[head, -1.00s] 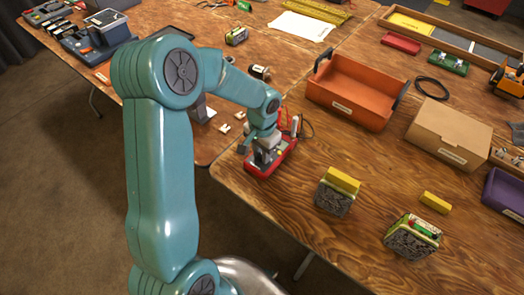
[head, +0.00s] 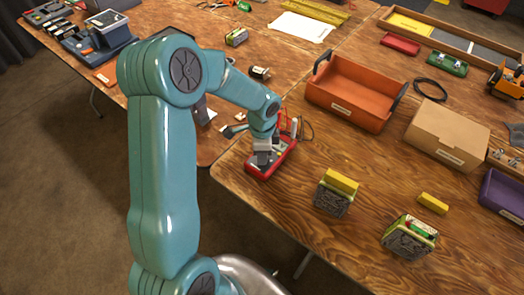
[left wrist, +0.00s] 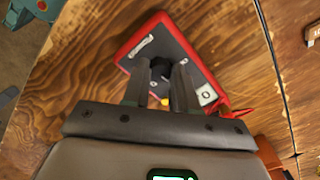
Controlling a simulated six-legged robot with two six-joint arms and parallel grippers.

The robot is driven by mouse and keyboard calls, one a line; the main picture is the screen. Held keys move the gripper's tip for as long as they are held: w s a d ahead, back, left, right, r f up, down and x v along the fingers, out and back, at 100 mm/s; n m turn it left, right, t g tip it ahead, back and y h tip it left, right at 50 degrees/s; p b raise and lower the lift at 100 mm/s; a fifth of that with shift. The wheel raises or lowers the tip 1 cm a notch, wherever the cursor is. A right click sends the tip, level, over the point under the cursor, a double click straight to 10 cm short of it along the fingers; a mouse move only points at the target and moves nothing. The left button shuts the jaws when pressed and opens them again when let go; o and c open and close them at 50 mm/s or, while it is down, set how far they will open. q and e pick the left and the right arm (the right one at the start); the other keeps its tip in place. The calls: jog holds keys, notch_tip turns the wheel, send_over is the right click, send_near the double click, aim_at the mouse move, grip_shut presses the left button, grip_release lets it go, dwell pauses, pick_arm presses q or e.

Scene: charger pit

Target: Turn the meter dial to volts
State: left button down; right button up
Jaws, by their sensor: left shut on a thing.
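The red-cased meter (head: 284,160) lies on the wooden table near its front left corner. It also shows in the left wrist view (left wrist: 137,44), with a dark face and pale markings. My left gripper (head: 263,158) is over the meter's face, pointing down. In the left wrist view my left gripper (left wrist: 164,78) is shut on the dark dial (left wrist: 161,65), which sits between the fingertips. The fingers hide most of the dial, and I cannot read its setting. My right gripper is not in view.
An orange tray (head: 335,112) stands behind the meter to the right, beside a cardboard box (head: 447,135). Red leads (head: 283,120) rise at the meter's far end. Bare table lies between.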

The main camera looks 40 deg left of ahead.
pick_arm(q)
jog(key=shift+m, duration=0.7)
jog(key=c, duration=0.9)
grip_release()
notch_tip(320, 180, up, 16)
jog(key=shift+r+p, duration=0.15)
jog(key=shift+p, duration=0.45)
